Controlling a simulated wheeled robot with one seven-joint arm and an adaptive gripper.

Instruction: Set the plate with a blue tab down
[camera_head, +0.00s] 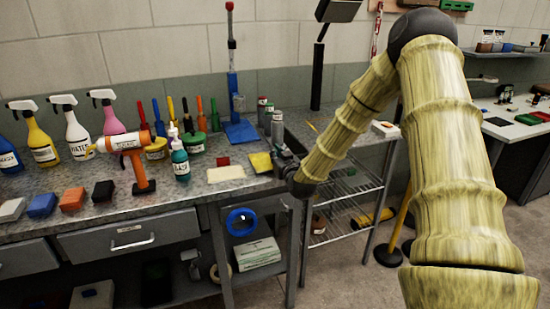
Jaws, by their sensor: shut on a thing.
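My gripper (284,162) is at the right end of the grey workbench (85,215), low over its front edge. It is shut, and a small yellow plate (261,162) shows right at its fingertips. I cannot make out a blue tab on this plate; the gripper hides its right side. I cannot tell whether the plate touches the bench top. A cream plate (226,174) lies flat on the bench to the left, with a small red piece (223,162) at its back edge.
Grey cans (277,125) and a blue-based stand (240,131) are behind the gripper. A wire shelf (345,195) stands to the right.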

